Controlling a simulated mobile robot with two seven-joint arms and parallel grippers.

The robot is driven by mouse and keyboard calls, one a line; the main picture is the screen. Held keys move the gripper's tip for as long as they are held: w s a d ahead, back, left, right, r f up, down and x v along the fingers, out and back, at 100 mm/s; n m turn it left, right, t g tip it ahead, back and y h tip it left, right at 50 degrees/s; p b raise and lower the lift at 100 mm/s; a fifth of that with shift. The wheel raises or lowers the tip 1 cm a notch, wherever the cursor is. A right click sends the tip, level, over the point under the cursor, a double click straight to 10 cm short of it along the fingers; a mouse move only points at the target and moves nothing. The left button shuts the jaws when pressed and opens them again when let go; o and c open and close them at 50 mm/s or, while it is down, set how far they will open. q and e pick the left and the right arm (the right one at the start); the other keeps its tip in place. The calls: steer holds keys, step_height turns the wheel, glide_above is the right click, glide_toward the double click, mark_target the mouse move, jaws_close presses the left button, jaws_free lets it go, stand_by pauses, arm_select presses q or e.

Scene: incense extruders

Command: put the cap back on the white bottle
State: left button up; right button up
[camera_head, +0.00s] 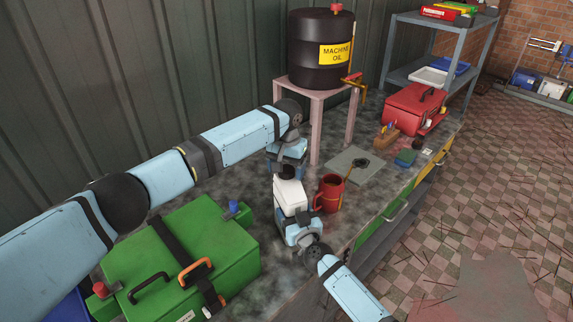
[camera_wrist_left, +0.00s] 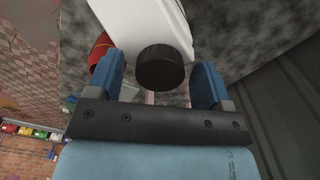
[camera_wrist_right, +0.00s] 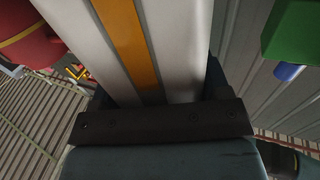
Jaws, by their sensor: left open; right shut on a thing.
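The white bottle (camera_head: 290,197) stands on the bench. It fills the top of the left wrist view (camera_wrist_left: 135,22); in the right wrist view it shows an orange stripe (camera_wrist_right: 127,40). The black cap (camera_wrist_left: 163,67) is at the bottle's top end, appearing seated on it. How tightly it sits I cannot tell. My left gripper (camera_head: 288,168) is open just above the bottle, with blue fingers on either side of the cap and visible gaps. My right gripper (camera_head: 297,228) is shut on the bottle's lower body from the front.
A red mug (camera_head: 329,192) stands close right of the bottle. A green case (camera_head: 190,255) lies to the left. A pink stand (camera_head: 314,105) carries a dark oil drum (camera_head: 318,65) behind. A grey plate (camera_head: 354,166) and red toolbox (camera_head: 414,108) are farther right.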

arm_select(q)
steer(key=c, duration=1)
steer(key=o, duration=1.1)
steer(key=shift+r, duration=0.15)
step_height(320, 180, up, 12)
steer(key=shift+f, duration=0.1)
arm_select(e)
steer(key=o, duration=1.8)
